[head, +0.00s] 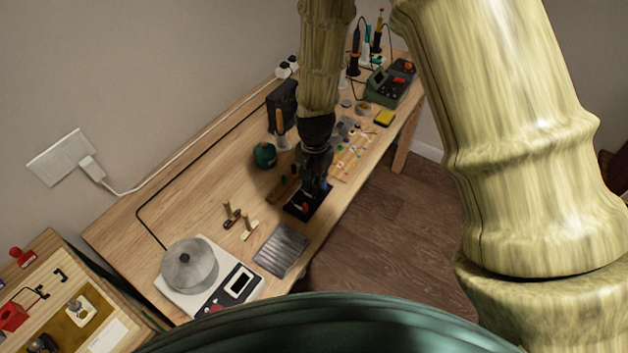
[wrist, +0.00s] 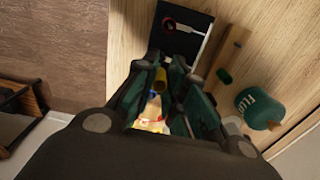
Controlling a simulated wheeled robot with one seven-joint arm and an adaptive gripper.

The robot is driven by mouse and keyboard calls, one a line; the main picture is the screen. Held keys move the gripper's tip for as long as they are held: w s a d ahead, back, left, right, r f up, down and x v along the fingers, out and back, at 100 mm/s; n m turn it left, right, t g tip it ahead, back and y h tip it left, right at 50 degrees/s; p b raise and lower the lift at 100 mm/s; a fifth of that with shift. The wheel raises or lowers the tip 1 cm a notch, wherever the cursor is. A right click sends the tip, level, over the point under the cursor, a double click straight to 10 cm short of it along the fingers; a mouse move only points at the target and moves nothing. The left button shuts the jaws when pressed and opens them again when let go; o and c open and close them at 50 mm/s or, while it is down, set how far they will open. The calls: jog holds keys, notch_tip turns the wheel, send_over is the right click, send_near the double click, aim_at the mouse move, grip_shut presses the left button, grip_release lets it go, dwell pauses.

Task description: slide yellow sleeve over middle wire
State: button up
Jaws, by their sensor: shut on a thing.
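My gripper (wrist: 165,88) points down over the front part of the bench; it also shows in the head view (head: 318,182), dark and small. It is shut on the yellow sleeve (wrist: 159,80), a short yellow tube seen between the dark green fingers in the wrist view. The sleeve cannot be made out in the head view. A light board (head: 352,158) with small coloured parts lies behind the gripper. The middle wire cannot be told apart in either view, and the fingers hide part of what lies below them.
A green flux jar (wrist: 258,106) stands beside a wooden block (wrist: 233,50). A green soldering station (head: 388,88) stands behind.

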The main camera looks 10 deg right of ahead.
aim_at(314, 199)
jog(key=shift+f+b, duration=0.6)
jog(key=shift+f, duration=1.8)
dwell(1.9)
jog(key=o, duration=0.7)
jog(key=shift+o, duration=0.4)
jog(key=o, duration=0.4)
jog(key=shift+c, duration=0.2)
jog(key=shift+r, duration=0.1)
notch_tip(314, 199, up, 9)
jog(key=p, duration=0.6)
jog(key=shift+p, duration=0.35)
jog(key=shift+a, duration=0.1)
dwell(0.4)
